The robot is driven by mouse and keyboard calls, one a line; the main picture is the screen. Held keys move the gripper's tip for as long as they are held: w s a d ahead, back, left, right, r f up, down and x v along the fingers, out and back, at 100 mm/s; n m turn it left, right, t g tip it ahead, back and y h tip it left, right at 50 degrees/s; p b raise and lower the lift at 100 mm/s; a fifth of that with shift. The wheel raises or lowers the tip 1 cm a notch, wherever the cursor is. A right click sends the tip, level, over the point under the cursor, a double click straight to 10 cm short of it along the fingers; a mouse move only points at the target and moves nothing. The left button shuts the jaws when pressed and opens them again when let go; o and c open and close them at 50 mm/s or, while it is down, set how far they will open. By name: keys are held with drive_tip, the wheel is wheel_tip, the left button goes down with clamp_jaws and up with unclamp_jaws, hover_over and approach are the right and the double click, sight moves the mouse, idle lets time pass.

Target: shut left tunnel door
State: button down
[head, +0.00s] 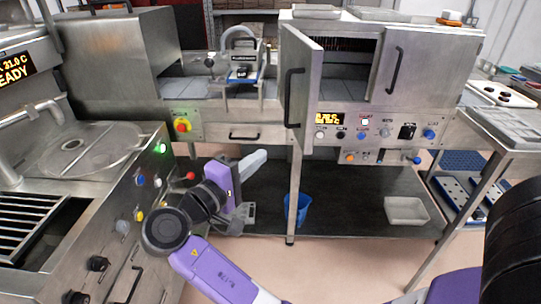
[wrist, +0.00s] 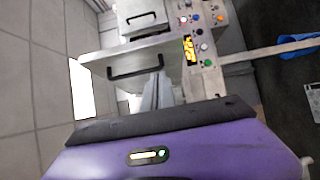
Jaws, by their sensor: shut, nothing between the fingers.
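The left tunnel door (head: 301,85) stands swung open toward me, with its dark bar handle (head: 292,98) on its outer face. In the wrist view, the left door (wrist: 118,58) and its handle (wrist: 135,66) lie just beyond my fingers. The right tunnel door (head: 422,70) is closed; it also shows at the top of the wrist view (wrist: 125,32). My gripper (head: 262,156) is shut and empty, below and left of the open door's lower edge, apart from the handle in the head view. Its fingers (wrist: 160,88) point toward the door in the wrist view.
The tunnel's control panel (head: 375,134) has knobs and a yellow display below the doors. A blue bucket (head: 298,208) and a grey tray (head: 406,211) sit on the lower shelf.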

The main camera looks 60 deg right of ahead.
drive_tip(key=p, duration=0.2)
approach(304, 134)
drive_tip(key=w+d, duration=0.2)
drive_tip(key=d, duration=0.2)
drive_tip(key=shift+s+d+r+p, duration=0.1)
drive_tip(key=shift+s+d+p, duration=0.1)
drive_tip(key=shift+s+d, duration=0.3)
drive_tip(key=shift+s+d+p, duration=0.15)
drive_tip(key=shift+s+p, duration=0.05)
drive_tip(key=shift+s, duration=0.55)
drive_tip(key=shift+s+d, duration=0.25)
drive_tip(key=shift+s, duration=0.05)
